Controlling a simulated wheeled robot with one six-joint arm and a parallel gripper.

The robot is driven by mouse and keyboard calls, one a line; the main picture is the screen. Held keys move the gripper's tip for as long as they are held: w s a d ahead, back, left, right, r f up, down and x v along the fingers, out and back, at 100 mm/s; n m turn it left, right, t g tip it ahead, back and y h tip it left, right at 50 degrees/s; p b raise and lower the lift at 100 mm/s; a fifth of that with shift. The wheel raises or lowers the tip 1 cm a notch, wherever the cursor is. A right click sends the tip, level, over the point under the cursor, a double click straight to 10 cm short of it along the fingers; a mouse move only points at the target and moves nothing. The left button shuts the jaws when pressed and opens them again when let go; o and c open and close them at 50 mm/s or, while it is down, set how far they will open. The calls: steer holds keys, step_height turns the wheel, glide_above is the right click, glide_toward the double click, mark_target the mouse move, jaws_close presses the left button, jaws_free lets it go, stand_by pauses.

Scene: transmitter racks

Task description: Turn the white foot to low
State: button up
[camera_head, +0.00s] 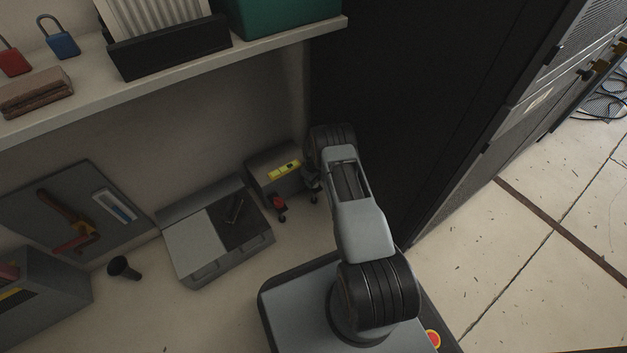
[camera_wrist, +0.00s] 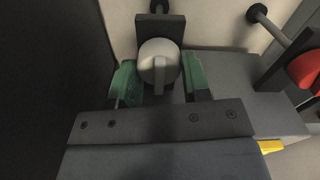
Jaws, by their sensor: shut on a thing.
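The white foot (camera_wrist: 158,62) is a rounded pale knob with a raised ridge across its face, seen in the wrist view. My gripper (camera_wrist: 160,80) has its two green fingers on either side of the foot and is shut on it. A dark bracket stands right behind the foot. The foot sits at the grey box with a yellow label (camera_head: 275,172). In the head view my gripper (camera_head: 314,183) is at the right end of this box, and the arm hides the foot there. Any low marking cannot be made out.
A red knob (camera_wrist: 305,68) is on the same box, to the right in the wrist view. The dark rack (camera_head: 420,90) stands close on the right. A grey case (camera_head: 195,250) lies left of the box. A shelf (camera_head: 270,40) with padlocks overhangs the back.

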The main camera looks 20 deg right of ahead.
stand_by(0.5)
steer(key=o, duration=0.9)
steer(key=shift+r, duration=0.1)
step_height(320, 180, up, 14)
steer(key=p, duration=0.6)
steer(key=shift+f, duration=0.2)
